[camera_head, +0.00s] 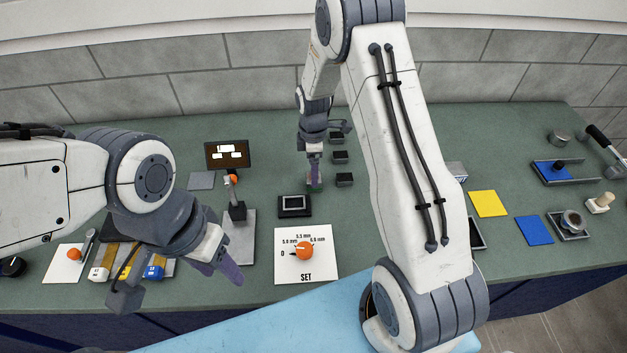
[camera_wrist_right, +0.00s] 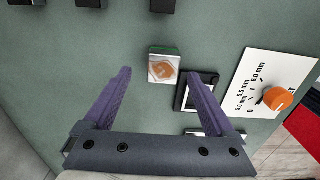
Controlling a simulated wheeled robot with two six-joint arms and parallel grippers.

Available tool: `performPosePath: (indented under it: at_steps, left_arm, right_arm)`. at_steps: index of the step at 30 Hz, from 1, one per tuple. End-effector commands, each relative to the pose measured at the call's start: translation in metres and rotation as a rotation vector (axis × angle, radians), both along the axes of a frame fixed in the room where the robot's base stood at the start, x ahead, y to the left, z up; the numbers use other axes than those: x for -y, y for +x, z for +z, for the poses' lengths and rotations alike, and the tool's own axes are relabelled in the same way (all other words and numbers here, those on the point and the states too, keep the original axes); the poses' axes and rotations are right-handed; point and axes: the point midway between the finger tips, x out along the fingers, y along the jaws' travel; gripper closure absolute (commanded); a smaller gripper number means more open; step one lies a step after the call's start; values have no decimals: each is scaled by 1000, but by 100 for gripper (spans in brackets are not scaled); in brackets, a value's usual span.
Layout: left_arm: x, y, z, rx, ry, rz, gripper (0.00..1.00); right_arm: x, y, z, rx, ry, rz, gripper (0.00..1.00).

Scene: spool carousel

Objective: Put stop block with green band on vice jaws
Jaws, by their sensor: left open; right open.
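The stop block with the green band (camera_wrist_right: 163,66) is a small pale block with a round tan top face and green along one edge. It stands on the green bench beside a black-framed square. My right gripper (camera_wrist_right: 159,74) is open, with the block showing between its purple fingertips, not gripped; in the head view the right gripper (camera_head: 314,166) points down, and I cannot tell its exact height. My left gripper (camera_head: 180,281) is open and empty over the bench's front left. I cannot clearly identify the vice jaws; banded blocks (camera_head: 153,272) sit at left, partly behind the left gripper.
A black-framed square (camera_head: 294,214) and a white dial card (camera_head: 290,272) with an orange knob are near the right gripper. Several dark blocks (camera_head: 344,180) stand behind it. Yellow (camera_head: 488,204) and blue (camera_head: 533,230) pads lie at right. My right arm hides the middle.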

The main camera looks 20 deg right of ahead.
Motion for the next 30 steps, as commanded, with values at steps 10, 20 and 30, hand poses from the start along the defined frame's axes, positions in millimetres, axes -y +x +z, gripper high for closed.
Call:
performPosePath:
  at_steps: [10,20,30]
  left_arm:
    - [0,0,26,0,0,-4,50]
    - [0,0,26,0,0,-4,50]
    - [0,0,26,0,0,-4,50]
  right_arm:
    - [1,-5,-42,-4,0,-3,10]
    - [1,-5,-49,-1,0,-4,14]
    - [1,-5,-48,-1,0,-4,100]
